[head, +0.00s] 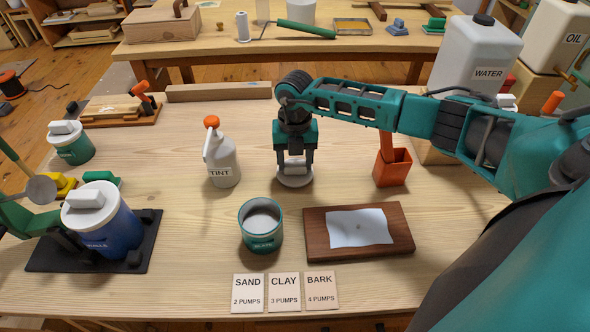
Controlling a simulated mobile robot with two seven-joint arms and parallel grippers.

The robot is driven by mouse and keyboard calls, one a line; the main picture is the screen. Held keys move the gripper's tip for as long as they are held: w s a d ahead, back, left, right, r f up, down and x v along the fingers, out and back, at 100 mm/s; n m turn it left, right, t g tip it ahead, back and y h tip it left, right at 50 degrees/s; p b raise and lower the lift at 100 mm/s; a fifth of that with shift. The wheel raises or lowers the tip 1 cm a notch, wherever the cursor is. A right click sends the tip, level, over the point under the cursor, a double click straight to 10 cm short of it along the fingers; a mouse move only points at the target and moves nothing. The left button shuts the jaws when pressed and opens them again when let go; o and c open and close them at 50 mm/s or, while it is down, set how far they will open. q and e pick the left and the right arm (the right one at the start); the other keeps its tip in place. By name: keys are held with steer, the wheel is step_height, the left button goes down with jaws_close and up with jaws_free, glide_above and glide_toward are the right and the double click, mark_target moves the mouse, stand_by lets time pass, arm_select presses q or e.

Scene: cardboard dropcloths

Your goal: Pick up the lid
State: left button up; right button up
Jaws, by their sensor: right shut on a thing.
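My right gripper (294,158) points down near the table's middle, shut on the raised grip of a round pale lid (296,182). The lid is level, behind and right of an open teal-green can (261,236). I cannot tell whether the lid touches the table or hangs just above it. The can stands upright with pale grey contents showing inside.
A TINT pump bottle (222,165) stands left of the gripper. A brown board with a white sheet (313,238) lies front right, an orange holder (392,168) behind it. A lidded blue can (103,222) and a lidded green can (70,146) stand left. Cards (284,292) lie in front.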

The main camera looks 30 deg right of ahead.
steer(key=c, duration=0.4)
arm_select(q)
steer(key=shift+s, duration=0.1)
arm_select(e)
steer(key=shift+r, duration=0.1)
